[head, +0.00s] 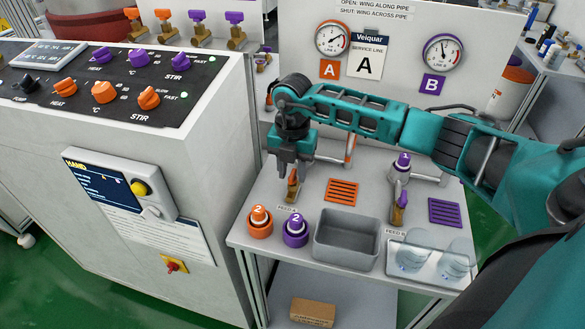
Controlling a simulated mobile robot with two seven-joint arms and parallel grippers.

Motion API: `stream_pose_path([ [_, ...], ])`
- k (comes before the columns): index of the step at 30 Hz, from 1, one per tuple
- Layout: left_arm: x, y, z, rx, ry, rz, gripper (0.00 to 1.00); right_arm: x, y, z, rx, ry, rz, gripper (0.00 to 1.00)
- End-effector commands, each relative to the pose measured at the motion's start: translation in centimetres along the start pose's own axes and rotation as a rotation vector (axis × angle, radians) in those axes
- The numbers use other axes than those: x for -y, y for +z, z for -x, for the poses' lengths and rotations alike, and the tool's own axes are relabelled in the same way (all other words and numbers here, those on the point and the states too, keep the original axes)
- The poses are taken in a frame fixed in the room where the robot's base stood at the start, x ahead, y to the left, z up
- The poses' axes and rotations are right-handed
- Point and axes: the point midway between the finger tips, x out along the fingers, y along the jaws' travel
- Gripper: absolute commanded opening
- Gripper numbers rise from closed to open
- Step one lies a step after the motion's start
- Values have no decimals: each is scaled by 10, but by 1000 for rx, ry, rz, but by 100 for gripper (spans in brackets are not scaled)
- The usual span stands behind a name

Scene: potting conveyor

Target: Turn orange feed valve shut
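The orange feed valve (293,190) stands on the grey bench by the FEED A label, a small brass body with an orange wing. My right gripper (293,170) points down directly over it, its fingertips at or just above the wing. The fingers and the small size of the valve make it unclear whether they touch or grip the wing. The wing's angle to the pipe is also hard to tell, since the gripper covers part of it. My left gripper is out of view.
A purple valve (400,207) stands by the FEED B label. In front are an orange-ringed cap (260,226), a purple-ringed cap (295,232), a grey bin (346,246) and a clear tray with cups (428,262). A control cabinet (120,140) borders the bench at left.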

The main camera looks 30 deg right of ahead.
Motion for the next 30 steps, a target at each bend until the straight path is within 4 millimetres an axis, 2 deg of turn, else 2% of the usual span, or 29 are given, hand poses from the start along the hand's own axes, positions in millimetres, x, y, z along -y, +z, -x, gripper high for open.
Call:
stream_pose_path([
  [1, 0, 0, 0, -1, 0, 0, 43, 0, 0, 0, 0, 0, 0, 32],
  [11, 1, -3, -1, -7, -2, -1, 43, 0, 0, 0, 0, 0, 0, 1],
  [23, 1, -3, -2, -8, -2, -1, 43, 0, 0, 0, 0, 0, 42, 0],
  [30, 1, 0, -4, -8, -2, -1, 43, 0, 0, 0, 0, 0, 185, 0],
])
